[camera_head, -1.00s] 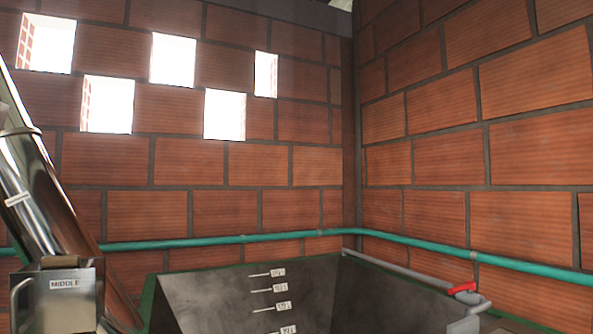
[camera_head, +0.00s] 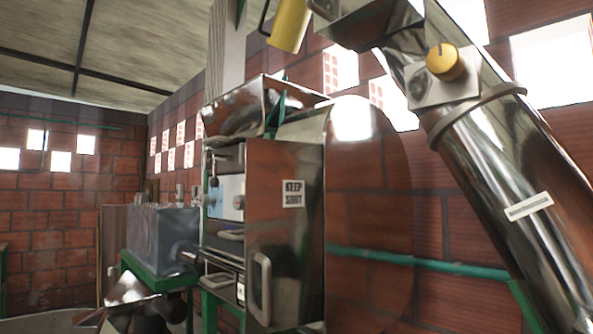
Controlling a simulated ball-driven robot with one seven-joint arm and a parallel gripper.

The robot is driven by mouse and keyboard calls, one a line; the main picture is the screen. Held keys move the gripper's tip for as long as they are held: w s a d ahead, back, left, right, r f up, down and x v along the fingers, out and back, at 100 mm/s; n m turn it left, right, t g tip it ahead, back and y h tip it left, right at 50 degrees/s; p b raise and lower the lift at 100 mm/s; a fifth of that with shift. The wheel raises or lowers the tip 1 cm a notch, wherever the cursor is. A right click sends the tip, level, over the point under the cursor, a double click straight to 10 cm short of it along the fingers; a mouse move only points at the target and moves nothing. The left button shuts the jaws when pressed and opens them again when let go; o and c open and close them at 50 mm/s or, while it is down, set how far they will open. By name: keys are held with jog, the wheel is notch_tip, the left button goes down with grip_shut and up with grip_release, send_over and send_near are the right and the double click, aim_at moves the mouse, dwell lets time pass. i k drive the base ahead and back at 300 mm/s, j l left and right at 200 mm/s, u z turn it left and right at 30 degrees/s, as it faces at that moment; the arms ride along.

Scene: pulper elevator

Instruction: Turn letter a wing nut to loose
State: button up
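I cannot pick out a wing nut for certain in the head view. The pulper machine (camera_head: 285,235) stands in the middle, with a metal door marked "KEEP SHUT" (camera_head: 293,194) and a pale handle (camera_head: 262,288) low on it. A small white label (camera_head: 241,291) sits beside the handle; its letter is too small to read surely. Knobs and small fittings (camera_head: 238,202) show on the blue-white panel left of the door, too small to identify. My gripper is not seen in this view.
A shiny elevator tube (camera_head: 500,190) slants down at the right, with a yellow knob (camera_head: 444,62) near its top. A yellow cylinder (camera_head: 290,25) is at the top. A grey tank (camera_head: 162,240) on a green stand is at the left. Brick walls surround the room.

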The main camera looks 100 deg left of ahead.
aim_at(209, 161)
jog(key=j+u, duration=0.15)
jog(key=u, duration=2.95)
